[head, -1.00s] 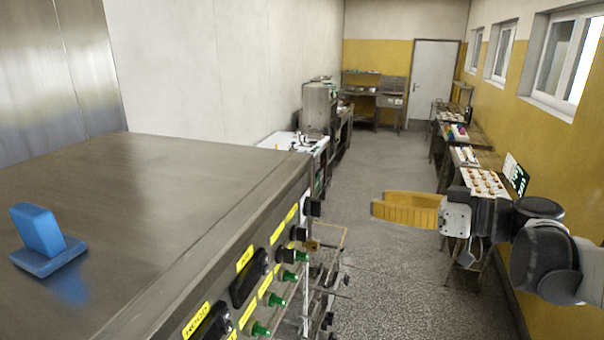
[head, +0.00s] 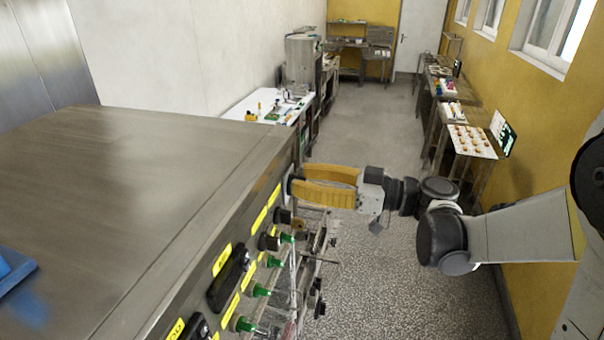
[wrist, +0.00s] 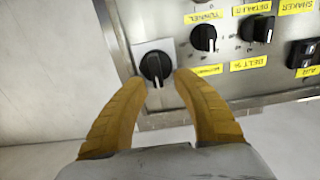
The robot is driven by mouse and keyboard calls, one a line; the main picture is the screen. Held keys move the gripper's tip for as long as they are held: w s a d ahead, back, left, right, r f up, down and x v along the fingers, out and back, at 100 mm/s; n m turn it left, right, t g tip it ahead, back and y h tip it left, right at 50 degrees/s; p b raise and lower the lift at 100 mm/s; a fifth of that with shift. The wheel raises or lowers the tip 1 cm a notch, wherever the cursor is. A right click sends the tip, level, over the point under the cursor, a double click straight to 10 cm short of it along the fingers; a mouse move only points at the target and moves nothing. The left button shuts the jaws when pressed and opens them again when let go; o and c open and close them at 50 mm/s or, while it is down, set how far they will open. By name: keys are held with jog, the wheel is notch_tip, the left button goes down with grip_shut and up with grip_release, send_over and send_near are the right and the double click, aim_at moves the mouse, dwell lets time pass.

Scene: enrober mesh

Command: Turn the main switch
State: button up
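In the wrist view a black rotary knob (wrist: 155,67) with a white pointer line sits on a pale square plate at the panel's edge. It carries no readable label; I take it to be the main switch. My gripper (wrist: 160,77) is open, with its two yellow fingertips on either side of the knob's near part. I cannot tell whether they touch it. In the head view my gripper (head: 298,177) reaches from the right to the far end of the control panel, where the fingers mostly hide this knob.
The panel also has a TUNNEL knob (wrist: 204,38), another black knob (wrist: 257,28), black rocker switches (wrist: 303,53) and green buttons (head: 260,290). The steel cabinet top (head: 150,170) lies left. A wire rack stands below the panel. The aisle floor (head: 380,125) is clear beyond.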

jog(key=shift+a, duration=0.2)
jog(key=shift+w, duration=0.2)
grip_shut()
